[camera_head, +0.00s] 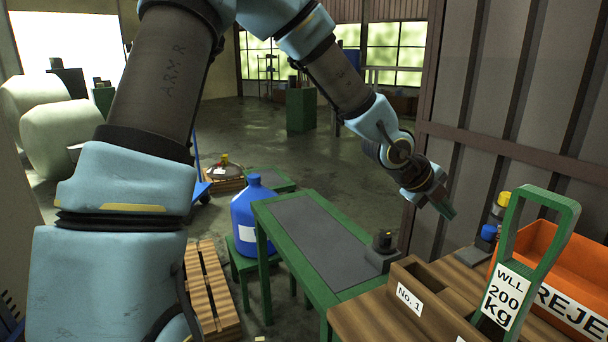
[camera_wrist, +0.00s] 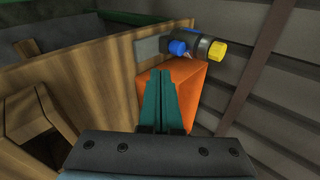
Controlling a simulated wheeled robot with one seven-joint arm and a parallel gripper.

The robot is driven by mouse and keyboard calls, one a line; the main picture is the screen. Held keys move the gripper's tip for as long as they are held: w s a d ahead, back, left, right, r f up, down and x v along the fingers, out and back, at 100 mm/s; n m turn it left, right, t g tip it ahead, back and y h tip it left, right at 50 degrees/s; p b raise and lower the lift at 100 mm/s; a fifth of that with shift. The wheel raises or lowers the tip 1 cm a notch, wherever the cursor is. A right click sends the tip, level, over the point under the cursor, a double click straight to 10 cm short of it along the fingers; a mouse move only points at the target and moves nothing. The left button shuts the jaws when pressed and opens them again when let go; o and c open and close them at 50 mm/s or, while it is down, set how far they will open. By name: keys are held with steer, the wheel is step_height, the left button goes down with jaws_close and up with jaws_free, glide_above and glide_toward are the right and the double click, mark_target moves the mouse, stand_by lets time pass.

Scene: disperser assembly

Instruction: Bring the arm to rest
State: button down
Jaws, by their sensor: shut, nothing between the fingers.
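My gripper (camera_head: 446,208) hangs in the air at the end of my arm, in front of the ribbed wall and above the back of the wooden workbench. In the wrist view its two green fingers (camera_wrist: 161,82) are pressed together with nothing between them. It touches nothing that I can see. My arm comes from the left, over the top of the head view, and down to the gripper.
The workbench (camera_head: 366,318) bears a wooden box marked No.1 (camera_head: 409,299), a green WLL 200 kg handle (camera_head: 566,215) and an orange bin (camera_head: 570,312). A green table (camera_head: 317,236) and blue jug (camera_head: 254,214) are left.

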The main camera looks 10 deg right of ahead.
steer(key=w+a+f+n+t+y, duration=0.1)
steer(key=w+a+f+n+y, duration=0.15)
steer(key=a+n, duration=0.45)
steer(key=w+a+f+n+t+y, duration=0.15)
steer(key=w+a+n, duration=0.25)
steer(key=a, duration=0.7)
steer(key=w+a+f+n+y, duration=0.1)
steer(key=w+a+n+y, duration=0.15)
steer(key=a+n, duration=0.45)
steer(key=s+a+n+g+y, duration=0.1)
steer(key=s+a+n, duration=0.2)
steer(key=a+n, duration=0.5)
steer(key=s+a+r+n+g+y, duration=0.1)
steer(key=s+a+n, duration=0.2)
steer(key=a+n, duration=0.4)
steer(key=a, duration=0.7)
steer(key=shift+s+a+n+y, duration=0.2)
steer(key=shift+a+n+y, duration=0.1)
steer(key=shift+n+y, duration=0.1)
